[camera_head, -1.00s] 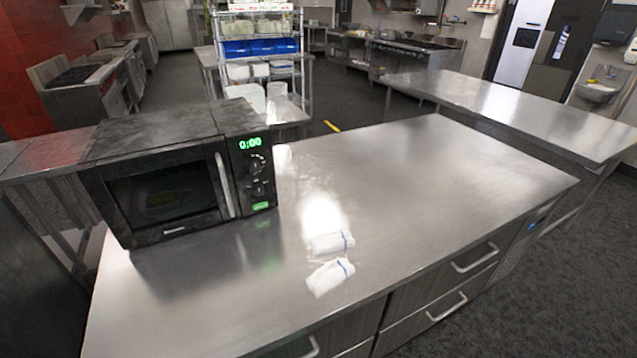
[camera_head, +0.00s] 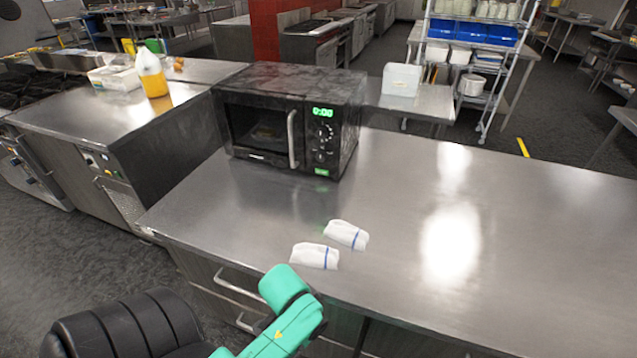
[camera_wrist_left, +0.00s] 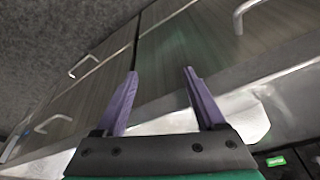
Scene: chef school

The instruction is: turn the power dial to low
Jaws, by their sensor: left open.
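The black microwave (camera_head: 290,115) stands on the steel counter, its door closed and its display reading green zeros. Its control panel, right of the door handle, has two dark dials, the upper dial (camera_head: 325,131) and the lower dial (camera_head: 319,156). Which is the power dial, and their settings, are too small to tell. In the left wrist view my left gripper (camera_wrist_left: 160,85) is open and empty, with drawer fronts and the counter edge beyond its purple fingers. The microwave's lit green button (camera_wrist_left: 275,161) shows at lower right there. My right gripper is in neither view.
Two folded white cloths (camera_head: 330,247) lie on the steel counter (camera_head: 400,190) in front of the microwave. The counter right of it is clear. Drawer handles (camera_head: 240,289) stick out below the front edge. A bottle of yellow liquid (camera_head: 151,75) stands on the left counter.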

